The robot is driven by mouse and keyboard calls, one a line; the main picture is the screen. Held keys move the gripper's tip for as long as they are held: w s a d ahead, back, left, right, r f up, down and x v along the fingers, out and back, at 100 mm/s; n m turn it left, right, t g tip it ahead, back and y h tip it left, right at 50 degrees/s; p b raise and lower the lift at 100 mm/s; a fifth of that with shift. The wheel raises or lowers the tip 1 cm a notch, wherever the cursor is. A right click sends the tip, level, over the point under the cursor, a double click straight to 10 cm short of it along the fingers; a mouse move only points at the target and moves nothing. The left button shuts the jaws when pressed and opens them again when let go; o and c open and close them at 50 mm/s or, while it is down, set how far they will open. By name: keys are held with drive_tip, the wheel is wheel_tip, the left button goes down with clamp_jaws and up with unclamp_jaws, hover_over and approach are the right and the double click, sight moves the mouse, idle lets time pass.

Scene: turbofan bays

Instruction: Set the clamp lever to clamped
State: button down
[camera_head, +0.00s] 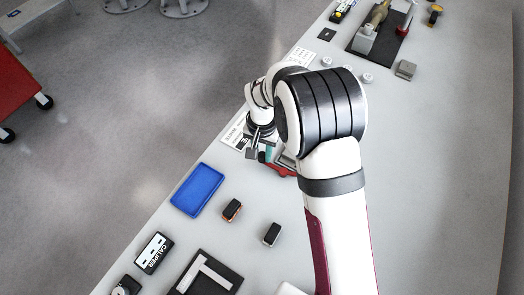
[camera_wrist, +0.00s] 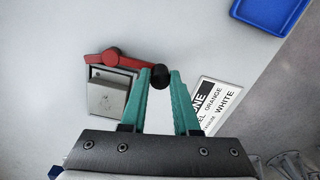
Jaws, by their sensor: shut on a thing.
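The clamp shows in the wrist view as a grey metal block (camera_wrist: 108,97) on a dark base, left of my fingers. Its red lever (camera_wrist: 128,61) runs from a round pivot at upper left to a black knob at its right end. My gripper (camera_wrist: 160,78) has green fingers shut on that black knob. In the head view the red part of the clamp (camera_head: 281,171) shows just below my gripper (camera_head: 262,154), and my arm hides much of the clamp.
A blue tray (camera_head: 197,190) lies near the bench's left edge; it also shows in the wrist view (camera_wrist: 272,10). A printed label card (camera_wrist: 217,104) lies right of my fingers. Two small dark blocks (camera_head: 232,210) (camera_head: 271,234) lie nearer. The bench right of my arm is mostly clear.

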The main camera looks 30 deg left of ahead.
drive_tip(key=shift+s, duration=0.15)
drive_tip(key=s+n, duration=0.1)
drive_tip(key=n, duration=0.2)
drive_tip(key=shift+s, duration=0.2)
drive_tip(key=s+n, duration=0.1)
drive_tip(key=s+d+n, duration=0.1)
drive_tip(key=n, duration=0.1)
drive_tip(key=shift+n, duration=0.3)
drive_tip(key=n, duration=0.1)
drive_tip(key=s+d+n, duration=0.1)
drive_tip(key=n, duration=0.1)
drive_tip(key=shift+s+d+n, duration=0.25)
drive_tip(key=shift+s+n, duration=0.05)
drive_tip(key=shift+s+d+n, duration=0.3)
drive_tip(key=shift+d+n, duration=0.2)
drive_tip(key=shift+n, duration=0.45)
drive_tip(key=shift+s+d+n, duration=0.25)
drive_tip(key=shift+d+n, duration=0.25)
drive_tip(key=shift+n, duration=0.45)
drive_tip(key=shift+d, duration=0.1)
drive_tip(key=c, duration=0.6)
unclamp_jaws()
drive_tip(key=shift+c, duration=0.2)
